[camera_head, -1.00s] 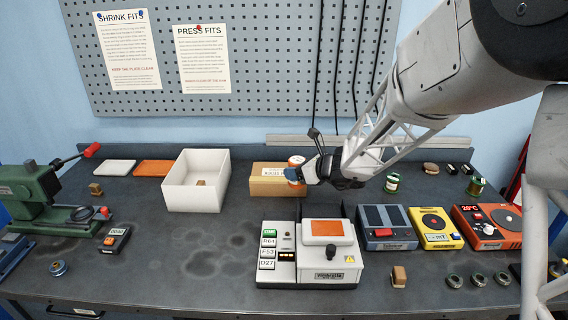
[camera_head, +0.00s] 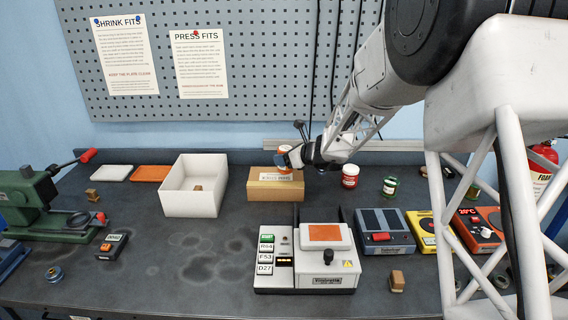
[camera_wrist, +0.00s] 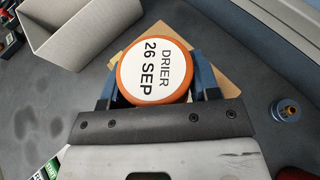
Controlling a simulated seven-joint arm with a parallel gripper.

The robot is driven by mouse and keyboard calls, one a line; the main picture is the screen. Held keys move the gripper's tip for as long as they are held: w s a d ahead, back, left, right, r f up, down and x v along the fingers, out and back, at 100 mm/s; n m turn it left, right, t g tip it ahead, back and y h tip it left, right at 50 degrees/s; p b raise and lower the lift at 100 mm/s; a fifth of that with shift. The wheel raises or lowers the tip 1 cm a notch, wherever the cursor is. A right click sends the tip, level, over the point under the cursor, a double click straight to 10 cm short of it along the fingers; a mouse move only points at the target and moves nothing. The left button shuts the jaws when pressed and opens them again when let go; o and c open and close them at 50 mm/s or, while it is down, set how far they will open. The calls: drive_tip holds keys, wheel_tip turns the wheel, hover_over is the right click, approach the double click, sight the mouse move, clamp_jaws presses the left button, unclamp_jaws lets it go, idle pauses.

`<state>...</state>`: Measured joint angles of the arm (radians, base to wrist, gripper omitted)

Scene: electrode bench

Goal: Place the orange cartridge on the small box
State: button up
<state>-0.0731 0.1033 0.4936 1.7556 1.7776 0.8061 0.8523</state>
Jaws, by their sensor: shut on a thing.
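The orange cartridge (camera_head: 285,157) is in my gripper (camera_head: 290,161), whose jaws are shut on its sides. In the wrist view the cartridge (camera_wrist: 153,70) shows an orange rim and a white round top reading "DRIER 26 SEP". My blue gripper fingers (camera_wrist: 156,86) lie on either side of it. The small box (camera_head: 275,189) is brown cardboard with a white label, standing at the back of the bench. The cartridge is over the box top; in the wrist view the box (camera_wrist: 208,72) shows behind it, partly hidden. I cannot tell whether they touch.
A white open bin (camera_head: 193,190) stands left of the box. A red can (camera_head: 350,176) and a green spool (camera_head: 390,187) stand to the right. A white device with an orange pad (camera_head: 325,258) is in front, beside a blue-grey device (camera_head: 384,232).

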drive_tip(key=shift+w+a, duration=0.2)
drive_tip(key=shift+w, duration=0.9)
drive_tip(key=shift+f, duration=0.1)
drive_tip(key=shift+f, duration=1.7)
drive_tip(key=shift+f, duration=0.15)
drive_tip(key=o, duration=1)
drive_tip(key=shift+o, duration=0.2)
drive_tip(key=v, duration=1.2)
